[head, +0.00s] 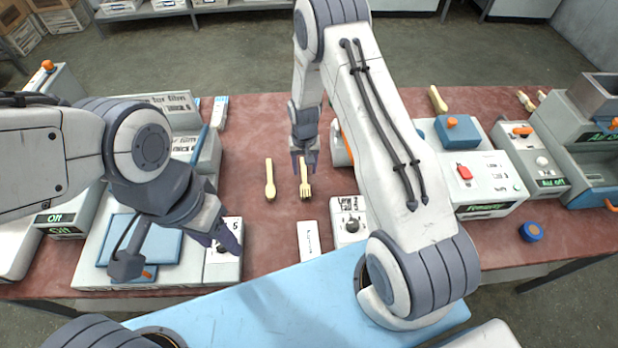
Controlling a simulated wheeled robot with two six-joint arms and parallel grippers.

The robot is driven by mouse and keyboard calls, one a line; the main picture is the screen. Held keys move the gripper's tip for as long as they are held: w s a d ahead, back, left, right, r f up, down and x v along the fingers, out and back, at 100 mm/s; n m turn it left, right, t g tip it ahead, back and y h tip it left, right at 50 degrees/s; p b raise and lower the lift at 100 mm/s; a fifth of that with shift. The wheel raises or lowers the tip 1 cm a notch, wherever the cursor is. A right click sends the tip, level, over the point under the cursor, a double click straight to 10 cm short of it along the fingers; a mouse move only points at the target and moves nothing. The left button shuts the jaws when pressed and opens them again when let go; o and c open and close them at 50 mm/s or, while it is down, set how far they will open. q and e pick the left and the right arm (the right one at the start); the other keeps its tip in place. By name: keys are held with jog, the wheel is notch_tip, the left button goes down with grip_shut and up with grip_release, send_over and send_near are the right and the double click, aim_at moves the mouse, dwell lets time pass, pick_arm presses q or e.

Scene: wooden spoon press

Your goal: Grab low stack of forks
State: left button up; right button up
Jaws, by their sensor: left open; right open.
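A pale wooden fork piece (305,192), perhaps a low stack, lies on the reddish table with its tines toward me. I cannot tell how many forks are in it. My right gripper (304,162) is open, pointing down right at the handle end of the forks. Its fingers partly hide that end, and I cannot tell whether they touch it. My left gripper (229,243) is open, low at the left above a small white device with a dial (223,262), apart from the forks.
A wooden spoon-like piece (270,180) lies just left of the forks. A white labelled card (310,242) and a dial box (349,221) are nearer me. Machines stand at both sides, including one with a red switch (465,172). A blue round object (531,232) lies at right.

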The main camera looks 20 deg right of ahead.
aim_at(305, 179)
notch_tip(305, 179, down, 3)
jog(key=shift+s+a+f+p, duration=0.1)
jog(key=shift+s+f+p, duration=0.05)
jog(key=shift+p, duration=0.7)
jog(key=shift+f, duration=0.65)
grip_shut()
jog(key=shift+r, duration=0.1)
